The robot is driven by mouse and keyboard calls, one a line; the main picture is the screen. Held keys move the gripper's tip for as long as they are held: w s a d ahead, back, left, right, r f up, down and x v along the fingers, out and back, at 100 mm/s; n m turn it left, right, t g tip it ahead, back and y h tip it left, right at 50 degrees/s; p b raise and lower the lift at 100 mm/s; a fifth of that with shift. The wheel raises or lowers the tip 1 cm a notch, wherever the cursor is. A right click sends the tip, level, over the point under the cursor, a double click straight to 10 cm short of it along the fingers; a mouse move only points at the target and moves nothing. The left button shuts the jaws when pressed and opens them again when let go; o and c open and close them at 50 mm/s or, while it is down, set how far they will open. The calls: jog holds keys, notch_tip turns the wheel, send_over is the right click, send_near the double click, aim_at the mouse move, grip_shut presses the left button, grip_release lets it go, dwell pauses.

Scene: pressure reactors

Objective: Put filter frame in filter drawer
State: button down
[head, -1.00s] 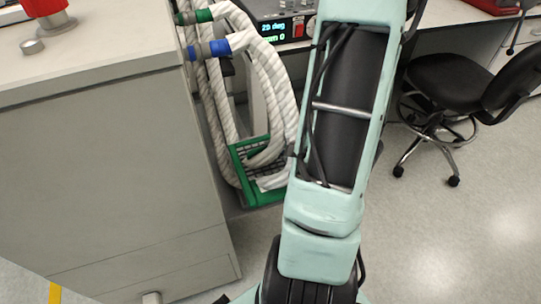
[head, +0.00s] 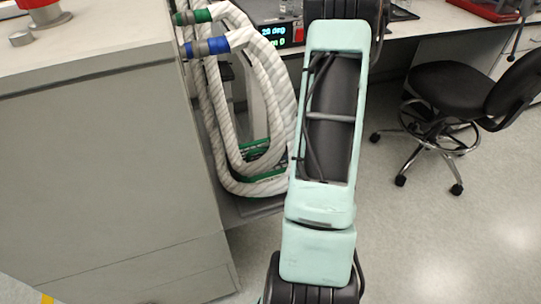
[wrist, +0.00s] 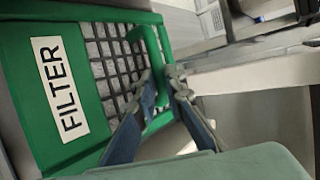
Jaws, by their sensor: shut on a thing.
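The filter frame (wrist: 90,130) is a green frame with a dark grid over a pale filter sheet and a white label reading FILTER. It fills the left of the wrist view, tilted. My gripper (wrist: 165,88) is shut on the green handle bar at its right side. In the head view, small green parts of the frame (head: 256,149) show between the white hoses; the rest is hidden behind them. My arm hides the gripper there. I cannot make out the filter drawer in either view.
Thick white hoses (head: 222,130) with green and blue collars hang beside the grey cabinet (head: 110,180) at left. A bench with a display unit (head: 275,35) stands behind. A black chair (head: 455,95) is at right, with open floor in front of it.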

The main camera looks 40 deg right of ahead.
aim_at(265, 161)
jog(key=shift+f, duration=1.2)
jog(key=shift+f+b, duration=0.15)
jog(key=shift+b, duration=0.2)
jog(key=c, duration=2)
grip_release()
